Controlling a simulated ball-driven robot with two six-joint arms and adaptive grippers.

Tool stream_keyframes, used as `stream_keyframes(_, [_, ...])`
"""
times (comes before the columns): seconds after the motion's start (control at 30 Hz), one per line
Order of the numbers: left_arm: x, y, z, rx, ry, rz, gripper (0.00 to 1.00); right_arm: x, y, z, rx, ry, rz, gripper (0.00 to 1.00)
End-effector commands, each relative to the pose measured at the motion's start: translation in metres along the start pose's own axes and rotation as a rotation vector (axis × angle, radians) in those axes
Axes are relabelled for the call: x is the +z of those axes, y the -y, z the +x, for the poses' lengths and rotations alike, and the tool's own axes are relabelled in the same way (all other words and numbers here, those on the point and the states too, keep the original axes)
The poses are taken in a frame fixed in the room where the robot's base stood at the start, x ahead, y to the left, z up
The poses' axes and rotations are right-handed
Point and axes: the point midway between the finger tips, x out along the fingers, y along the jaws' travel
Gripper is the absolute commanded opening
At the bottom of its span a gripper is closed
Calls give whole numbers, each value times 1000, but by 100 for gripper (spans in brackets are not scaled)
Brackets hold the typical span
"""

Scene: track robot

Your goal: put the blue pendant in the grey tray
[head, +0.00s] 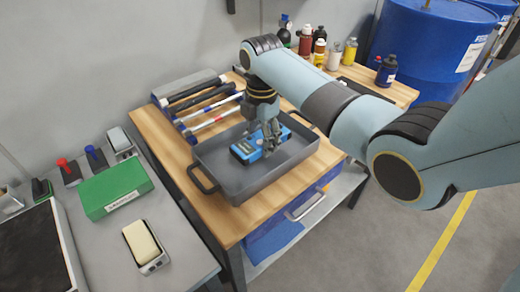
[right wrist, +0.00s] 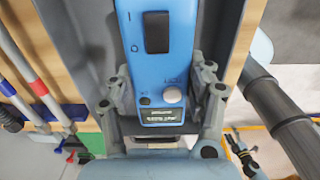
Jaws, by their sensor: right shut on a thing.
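The blue pendant (head: 245,151) is a box with a dark rocker switch, a round grey knob and a small display, clear in the right wrist view (right wrist: 168,70). My right gripper (head: 271,141) is shut on it, with a finger on each side near its display end, as the right wrist view (right wrist: 166,100) shows. The grey tray (head: 233,193) is a shallow dark pan with a handle at each end, on the wooden bench top. The pendant is inside the tray's outline; I cannot tell whether it touches the floor of the tray.
A rack of long tools (head: 203,105) lies behind the tray. Bottles (head: 335,56) stand at the back right. A green box (head: 114,190) and a cream block in a holder (head: 143,243) sit on the grey table at left. Blue drums (head: 425,45) stand beyond.

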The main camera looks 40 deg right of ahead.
Motion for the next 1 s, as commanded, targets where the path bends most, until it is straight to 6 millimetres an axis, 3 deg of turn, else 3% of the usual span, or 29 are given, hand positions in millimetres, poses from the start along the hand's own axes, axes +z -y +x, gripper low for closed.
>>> stream_keyframes(0.3, [4,0,1,-1,5,0,68,-2,-2,38,-1,0,-1,11])
stream_keyframes(0.7, [2,-3,3,3,2,-1,68,-1,-2,44,1,0,0,11])
stream_keyframes(0.73, [1,-3,2,3,2,-1,68,-1,-1,44,0,0,0,58])
stream_keyframes(0.9, [1,-3,2,3,0,-1,68,-1,-1,44,0,0,0,77])
stream_keyframes(1.0, [0,-3,2,3,0,-1,68,-1,-1,44,0,0,0,77])
